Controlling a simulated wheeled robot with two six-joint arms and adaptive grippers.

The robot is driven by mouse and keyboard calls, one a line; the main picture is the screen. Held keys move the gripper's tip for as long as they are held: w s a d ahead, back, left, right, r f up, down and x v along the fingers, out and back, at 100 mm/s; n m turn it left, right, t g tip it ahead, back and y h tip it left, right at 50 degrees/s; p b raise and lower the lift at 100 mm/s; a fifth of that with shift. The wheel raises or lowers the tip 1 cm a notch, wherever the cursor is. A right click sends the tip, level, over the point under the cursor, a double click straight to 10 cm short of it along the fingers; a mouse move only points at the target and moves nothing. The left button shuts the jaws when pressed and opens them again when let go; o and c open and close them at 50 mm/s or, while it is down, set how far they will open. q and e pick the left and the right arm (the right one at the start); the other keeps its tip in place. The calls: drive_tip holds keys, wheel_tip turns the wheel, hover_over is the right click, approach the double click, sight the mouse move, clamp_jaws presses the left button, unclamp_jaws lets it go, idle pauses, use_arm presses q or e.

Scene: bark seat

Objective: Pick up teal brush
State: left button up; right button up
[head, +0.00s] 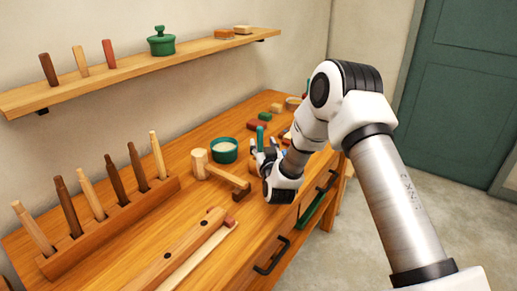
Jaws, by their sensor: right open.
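A narrow teal upright piece (260,138), which looks like the teal brush, shows at my right gripper (264,150) over the workbench. The gripper's fingers are open around or just beside it; I cannot tell whether they touch it. Its lower part is hidden by the gripper. My right arm comes in from the right and its wrist hides part of the bench behind. My left gripper is not in view.
A green bowl (224,150) and a wooden mallet (218,174) stand left of the gripper. Small blocks lie behind it. A rack (110,226) of upright handles runs along the wall. A shelf (140,75) holds a green lidded pot (161,43).

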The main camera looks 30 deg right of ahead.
sight(261, 140)
drive_tip(key=x, duration=0.4)
drive_tip(key=shift+w+a+f+p, duration=0.1)
drive_tip(key=shift+w+f+p, duration=0.15)
drive_tip(key=shift+w+p, duration=0.15)
drive_tip(key=shift+s, duration=0.15)
drive_tip(key=shift+r, duration=0.1)
drive_tip(key=c, duration=0.4)
clamp_jaws()
